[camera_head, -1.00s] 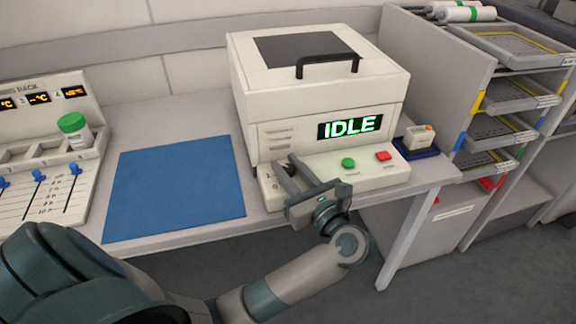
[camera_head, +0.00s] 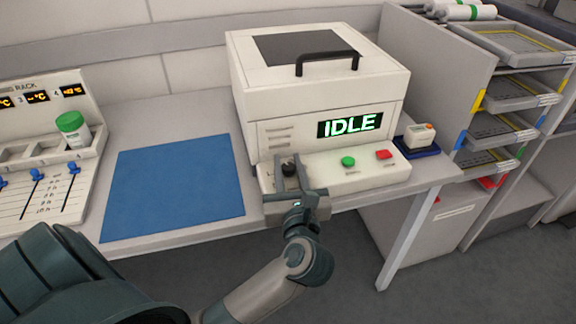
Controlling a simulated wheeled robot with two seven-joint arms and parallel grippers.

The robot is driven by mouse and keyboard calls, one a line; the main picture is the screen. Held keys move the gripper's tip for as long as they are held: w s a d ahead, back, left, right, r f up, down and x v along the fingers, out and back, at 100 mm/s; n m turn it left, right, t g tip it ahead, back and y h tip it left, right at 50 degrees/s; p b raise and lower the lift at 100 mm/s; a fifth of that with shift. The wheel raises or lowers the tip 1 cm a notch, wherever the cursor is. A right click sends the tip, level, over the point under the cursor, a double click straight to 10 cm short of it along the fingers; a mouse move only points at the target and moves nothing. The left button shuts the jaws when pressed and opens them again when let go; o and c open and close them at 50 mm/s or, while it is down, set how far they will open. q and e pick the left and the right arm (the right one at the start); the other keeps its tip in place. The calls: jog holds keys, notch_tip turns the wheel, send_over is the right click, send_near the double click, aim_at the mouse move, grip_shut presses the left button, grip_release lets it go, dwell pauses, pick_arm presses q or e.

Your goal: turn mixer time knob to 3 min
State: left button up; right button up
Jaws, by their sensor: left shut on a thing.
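The mixer (camera_head: 320,95) is a white box with a black lid handle, and its display (camera_head: 349,124) reads IDLE in green. Its sloped front panel carries a green button (camera_head: 348,161), a red button (camera_head: 383,154) and the dark time knob (camera_head: 288,169) at the left. My left gripper (camera_head: 289,172) reaches up from below and is shut on the knob, with one finger on each side. The fingers hide much of the knob's dial, so I cannot read its setting. My right gripper is not in view.
A blue mat (camera_head: 172,188) lies on the table left of the mixer. A rack with sliders and a green-capped jar (camera_head: 72,128) stands at far left. A small device on a blue base (camera_head: 418,141) sits right of the mixer, beside tray shelves (camera_head: 497,128).

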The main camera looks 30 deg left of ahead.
pick_arm(q)
jog(key=shift+r+m+t+h+p, duration=0.1)
jog(key=shift+m+t+h+p, duration=0.3)
jog(key=shift+m+t+h, duration=0.55)
jog(key=m+t+h+p, duration=0.1)
jog(key=m+h, duration=0.1)
jog(key=h, duration=0.2)
jog(key=m+t+h+p, duration=0.1)
jog(key=m+h+p, duration=0.1)
jog(key=m+h, duration=0.1)
jog(key=shift+m+t+h, duration=0.25)
jog(key=shift+t+h, duration=0.1)
jog(key=shift+h, duration=0.4)
jog(key=shift+d+m+h, duration=0.1)
jog(key=shift+m+h, duration=0.3)
jog(key=shift+h, duration=0.2)
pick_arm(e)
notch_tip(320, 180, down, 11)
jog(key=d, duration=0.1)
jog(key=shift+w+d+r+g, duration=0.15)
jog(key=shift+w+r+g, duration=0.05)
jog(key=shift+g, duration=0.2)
pick_arm(q)
jog(key=o, duration=1.1)
jog(key=shift+c, duration=0.2)
